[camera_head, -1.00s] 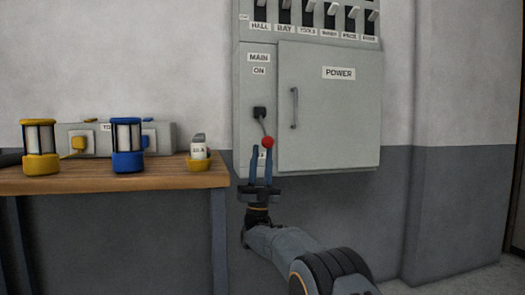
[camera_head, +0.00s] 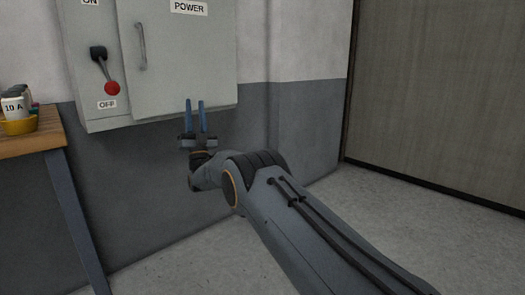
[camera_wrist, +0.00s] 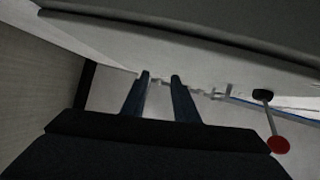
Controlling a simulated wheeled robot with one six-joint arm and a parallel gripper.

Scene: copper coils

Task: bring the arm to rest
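My gripper (camera_head: 195,105) points up in front of the lower edge of the grey power cabinet (camera_head: 185,75). Its two blue fingers stand apart with nothing between them. In the wrist view the fingers (camera_wrist: 160,78) also show a gap, and they are empty. The main lever with its red knob (camera_head: 112,88) hangs down, and the knob is just above the OFF label (camera_head: 107,104). The lever is left of my gripper and clear of it. In the wrist view the red knob (camera_wrist: 278,145) is at the right, apart from the fingers.
A wooden table (camera_head: 30,143) stands at the left with a yellow holder (camera_head: 20,126) and a 10 A part (camera_head: 13,106) on it. A large brown panel (camera_head: 440,90) is at the right. The floor (camera_head: 400,205) there is clear.

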